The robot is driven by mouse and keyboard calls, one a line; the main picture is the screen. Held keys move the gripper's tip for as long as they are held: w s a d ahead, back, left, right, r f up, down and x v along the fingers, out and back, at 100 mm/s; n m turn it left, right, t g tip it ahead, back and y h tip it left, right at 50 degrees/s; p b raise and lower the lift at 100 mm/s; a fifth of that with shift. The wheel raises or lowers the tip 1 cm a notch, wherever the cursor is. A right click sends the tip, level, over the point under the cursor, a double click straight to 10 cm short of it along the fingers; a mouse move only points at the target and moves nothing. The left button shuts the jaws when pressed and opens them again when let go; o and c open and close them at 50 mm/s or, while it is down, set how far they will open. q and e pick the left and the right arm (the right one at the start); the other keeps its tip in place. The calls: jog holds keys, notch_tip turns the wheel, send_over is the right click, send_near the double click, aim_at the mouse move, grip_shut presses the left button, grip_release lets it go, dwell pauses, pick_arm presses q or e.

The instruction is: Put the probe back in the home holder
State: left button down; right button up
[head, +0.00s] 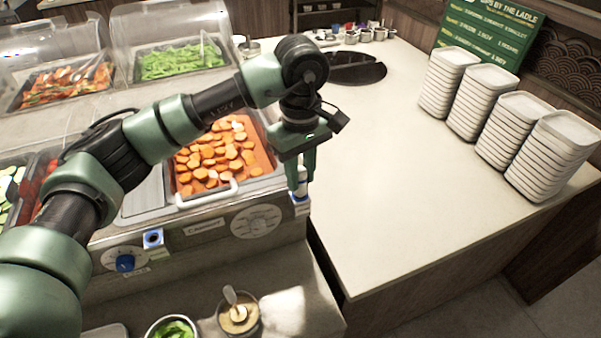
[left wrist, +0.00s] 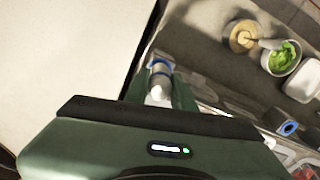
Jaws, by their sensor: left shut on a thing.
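My left gripper (head: 301,190) is over the front right corner of the food counter, fingers pointing down. In the left wrist view its fingers (left wrist: 160,92) are closed around a slim white and grey piece, which looks like the probe (left wrist: 157,94). A blue-rimmed grey holder (left wrist: 160,64) shows right at the fingertips; I cannot tell whether the probe is inside it or just beside it. A second blue-framed holder (head: 153,238), with a dark opening, is on the counter's front panel at left; it also shows in the left wrist view (left wrist: 288,128). My right gripper is out of view.
A tray of sliced carrots (head: 215,155) lies left of the gripper. A blue knob (head: 124,263) and dial (head: 256,221) are on the front panel. A sauce cup (head: 238,318) stands below. Plate stacks (head: 545,150) stand at right; the pale counter (head: 390,170) between is clear.

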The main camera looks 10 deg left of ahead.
pick_arm(q)
jog(key=c, duration=1.1)
grip_release()
